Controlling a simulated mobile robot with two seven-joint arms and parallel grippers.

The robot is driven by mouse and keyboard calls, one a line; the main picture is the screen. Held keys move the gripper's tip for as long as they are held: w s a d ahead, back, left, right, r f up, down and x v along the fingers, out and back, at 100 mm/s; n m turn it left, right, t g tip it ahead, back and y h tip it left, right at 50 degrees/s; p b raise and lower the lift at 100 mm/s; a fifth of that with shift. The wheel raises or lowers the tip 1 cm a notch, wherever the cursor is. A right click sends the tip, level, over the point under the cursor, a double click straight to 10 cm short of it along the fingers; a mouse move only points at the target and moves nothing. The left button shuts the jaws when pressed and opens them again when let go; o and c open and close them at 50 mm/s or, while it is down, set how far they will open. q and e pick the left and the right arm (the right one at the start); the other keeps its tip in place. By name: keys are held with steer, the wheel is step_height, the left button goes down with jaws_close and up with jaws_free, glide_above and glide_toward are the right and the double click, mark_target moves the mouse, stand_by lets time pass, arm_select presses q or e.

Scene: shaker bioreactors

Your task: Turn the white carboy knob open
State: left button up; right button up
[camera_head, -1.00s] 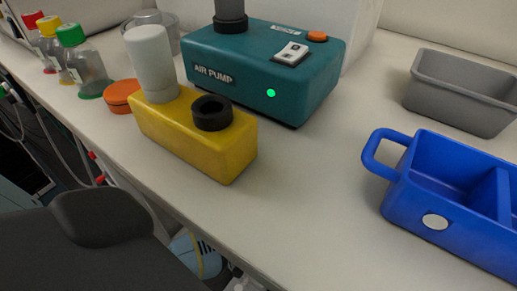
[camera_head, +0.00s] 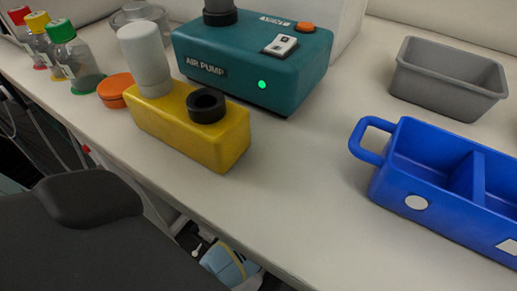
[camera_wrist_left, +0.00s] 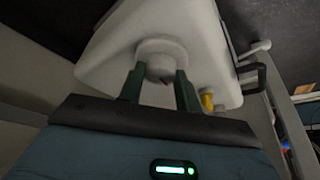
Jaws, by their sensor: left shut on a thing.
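In the left wrist view the white carboy (camera_wrist_left: 112,42) fills the upper middle, seen at a tilt. Its round white knob (camera_wrist_left: 160,50) faces the camera. My left gripper (camera_wrist_left: 160,77) has its two dark green fingers on either side of the knob and is shut on it. The fingertips cover parts of the knob's rim, and how far the knob is turned cannot be told. The head view does not show the carboy or either gripper's fingers. My right gripper is in neither view.
Beside the carboy are a yellow part (camera_wrist_left: 207,100) and a dark bracket (camera_wrist_left: 253,76). The bench holds a teal air pump (camera_head: 250,62), a yellow block (camera_head: 185,125), capped bottles (camera_head: 78,62), a blue caddy (camera_head: 410,165) and a grey bin (camera_head: 445,82). The bench's front middle is clear.

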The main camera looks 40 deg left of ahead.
arm_select(q)
steer(key=shift+n, duration=0.5)
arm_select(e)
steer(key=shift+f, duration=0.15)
arm_select(q)
steer(key=o, duration=1)
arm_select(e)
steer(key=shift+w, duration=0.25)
arm_select(q)
steer(key=p+v, duration=0.3)
steer(key=v, duration=0.5)
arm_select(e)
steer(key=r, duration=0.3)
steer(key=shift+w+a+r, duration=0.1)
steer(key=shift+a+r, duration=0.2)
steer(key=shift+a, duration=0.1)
arm_select(q)
steer(key=shift+w+d+f, duration=0.1)
steer(key=shift+w, duration=0.05)
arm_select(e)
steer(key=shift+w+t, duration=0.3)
